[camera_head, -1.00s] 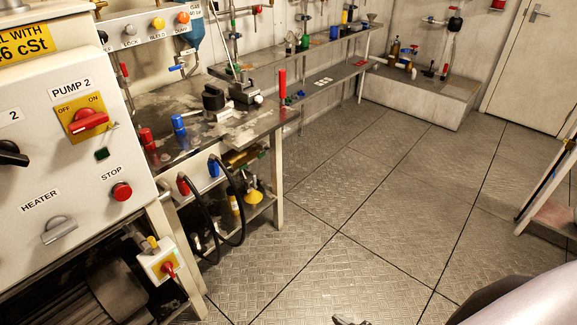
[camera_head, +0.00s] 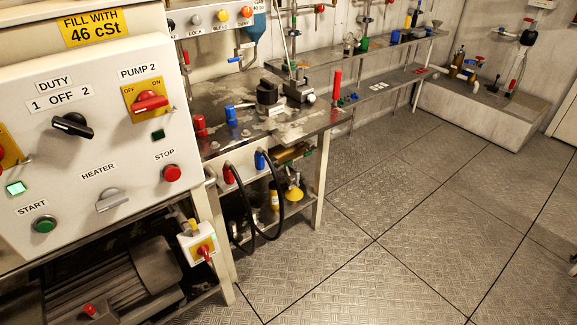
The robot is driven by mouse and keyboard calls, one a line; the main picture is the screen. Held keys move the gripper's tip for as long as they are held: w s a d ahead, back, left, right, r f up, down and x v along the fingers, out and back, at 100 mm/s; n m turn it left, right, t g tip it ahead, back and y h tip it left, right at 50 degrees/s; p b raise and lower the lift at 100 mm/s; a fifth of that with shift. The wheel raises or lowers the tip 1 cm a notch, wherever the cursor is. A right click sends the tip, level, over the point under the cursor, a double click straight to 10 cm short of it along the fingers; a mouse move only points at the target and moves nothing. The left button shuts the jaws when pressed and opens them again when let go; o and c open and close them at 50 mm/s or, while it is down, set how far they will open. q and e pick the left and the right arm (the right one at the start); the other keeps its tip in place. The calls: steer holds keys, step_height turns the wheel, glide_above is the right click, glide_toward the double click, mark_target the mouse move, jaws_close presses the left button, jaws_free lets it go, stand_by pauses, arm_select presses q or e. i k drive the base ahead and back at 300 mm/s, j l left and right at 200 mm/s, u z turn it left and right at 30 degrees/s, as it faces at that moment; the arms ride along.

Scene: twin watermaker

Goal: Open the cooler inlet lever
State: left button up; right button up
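No label in view reads cooler inlet, so I cannot tell which lever it is. A blue lever (camera_head: 236,60) sits under the blue funnel-shaped vessel near the back wall. An upright red handle (camera_head: 336,86) stands at the right end of the metal workbench. A small red handle (camera_head: 513,84) shows on the pipework at the far right. Neither of my grippers is in view.
A control panel (camera_head: 75,160) with knobs and buttons fills the left, above a motor (camera_head: 110,285). The metal workbench (camera_head: 235,95) with black hoses (camera_head: 277,205) stands beside it. A concrete plinth (camera_head: 470,108) is at the back right. The plate floor (camera_head: 400,235) is clear.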

mark_target(279, 167)
steer(key=i+l+u, duration=0.1)
steer(key=u, duration=0.8)
steer(key=i+l+u, duration=0.3)
steer(key=l+u, duration=0.3)
steer(key=i+l, duration=0.1)
steer(key=l, duration=0.3)
steer(key=i+l+u, duration=0.1)
steer(key=l, duration=0.3)
steer(key=i+l, duration=0.1)
steer(key=l, duration=0.3)
steer(key=i+l+u, duration=0.1)
steer(key=l, duration=0.3)
